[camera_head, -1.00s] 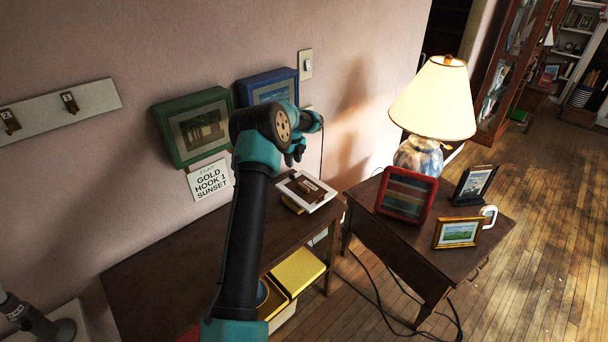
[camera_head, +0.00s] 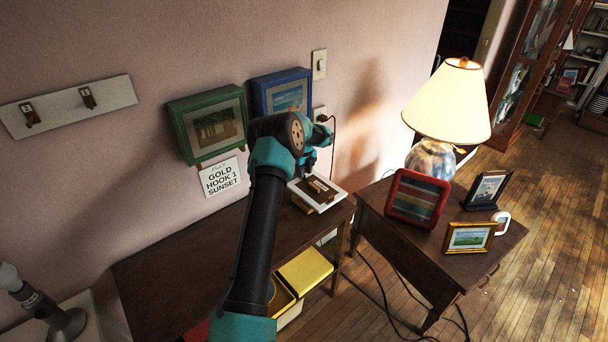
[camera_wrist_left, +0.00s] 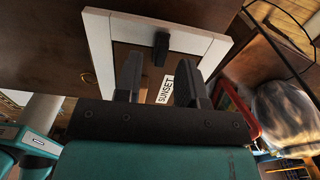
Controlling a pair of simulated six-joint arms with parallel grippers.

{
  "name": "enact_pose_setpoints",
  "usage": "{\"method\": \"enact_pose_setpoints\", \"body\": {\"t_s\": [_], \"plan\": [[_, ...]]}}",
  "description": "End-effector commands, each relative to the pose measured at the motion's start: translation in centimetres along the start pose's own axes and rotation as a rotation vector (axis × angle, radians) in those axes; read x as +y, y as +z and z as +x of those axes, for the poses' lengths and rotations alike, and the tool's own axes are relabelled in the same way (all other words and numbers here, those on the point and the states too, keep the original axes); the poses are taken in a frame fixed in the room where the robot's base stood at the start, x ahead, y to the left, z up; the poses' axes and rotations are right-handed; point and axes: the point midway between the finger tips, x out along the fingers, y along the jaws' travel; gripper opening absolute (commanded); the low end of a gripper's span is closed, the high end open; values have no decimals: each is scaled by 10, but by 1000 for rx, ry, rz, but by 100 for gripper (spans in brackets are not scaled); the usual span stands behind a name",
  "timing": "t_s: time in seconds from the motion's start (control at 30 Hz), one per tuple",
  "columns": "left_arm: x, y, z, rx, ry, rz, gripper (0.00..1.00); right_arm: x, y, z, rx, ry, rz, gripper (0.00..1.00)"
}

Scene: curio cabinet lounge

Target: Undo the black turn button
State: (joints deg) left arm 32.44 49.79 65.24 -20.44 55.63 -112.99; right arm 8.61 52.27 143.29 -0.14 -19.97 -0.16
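The black turn button (camera_wrist_left: 160,48) shows in the left wrist view, on the brown back of a white-edged picture frame (camera_wrist_left: 98,40). A white label reading SUNSET (camera_wrist_left: 166,90) is on the same back. In the head view, this white frame (camera_head: 341,200) lies back up at the right end of the long wooden table. My left gripper (camera_head: 309,166) is over it, pointing down, and partly hides it. In the left wrist view, its two dark fingers (camera_wrist_left: 158,82) are apart, with nothing between them; the button shows beyond them. My right gripper is in no view.
A green frame (camera_head: 212,127) and a blue frame (camera_head: 283,93) are on the wall behind, above a card (camera_head: 220,178). A hook board (camera_head: 60,104) is at left. A yellow-lidded box (camera_head: 304,270) stands below. The side table (camera_head: 400,235) holds a lamp (camera_head: 450,100) and frames.

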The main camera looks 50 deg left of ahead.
Motion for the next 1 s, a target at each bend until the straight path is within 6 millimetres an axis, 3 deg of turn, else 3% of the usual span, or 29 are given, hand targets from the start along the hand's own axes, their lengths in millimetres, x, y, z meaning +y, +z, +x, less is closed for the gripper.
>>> {"method": "enact_pose_setpoints", "body": {"t_s": [0.13,0.43,0.8,1.0], "plan": [[0,0,12,1,2,0,36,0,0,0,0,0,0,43],[0,0,14,0,0,0,36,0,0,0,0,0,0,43],[0,0,13,0,0,1,2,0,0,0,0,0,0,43],[0,0,13,0,0,1,0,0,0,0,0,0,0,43]]}}
